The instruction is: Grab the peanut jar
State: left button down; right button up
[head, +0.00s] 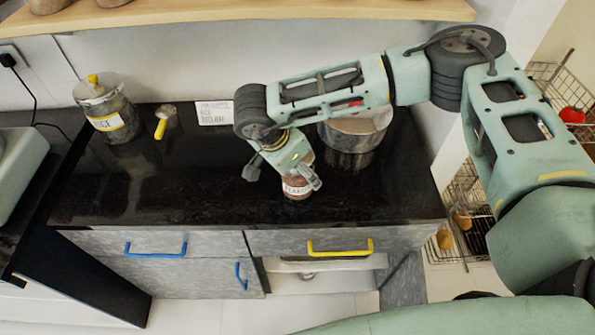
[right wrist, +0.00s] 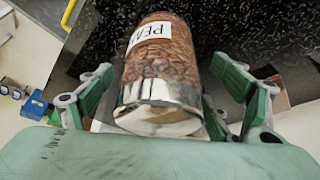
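The peanut jar (head: 296,189) stands on the black countertop near its front edge, with a white label that is partly covered by my right gripper (head: 282,174) in the head view. In the right wrist view the clear jar (right wrist: 160,75) is full of brown peanuts and lies between the two fingers of my right gripper (right wrist: 165,88). The fingers are spread on either side of it, with a narrow gap visible at the left finger. My left gripper is not in view.
A metal pot (head: 355,135) stands behind and right of the jar. A labelled rice jar (head: 108,112), a yellow-handled tool (head: 161,126) and a white card (head: 214,113) are at the back left. A wooden shelf (head: 240,10) runs above. The left-middle counter is clear.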

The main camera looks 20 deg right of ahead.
jog(key=c, duration=1.5)
jog(key=shift+r, duration=0.15)
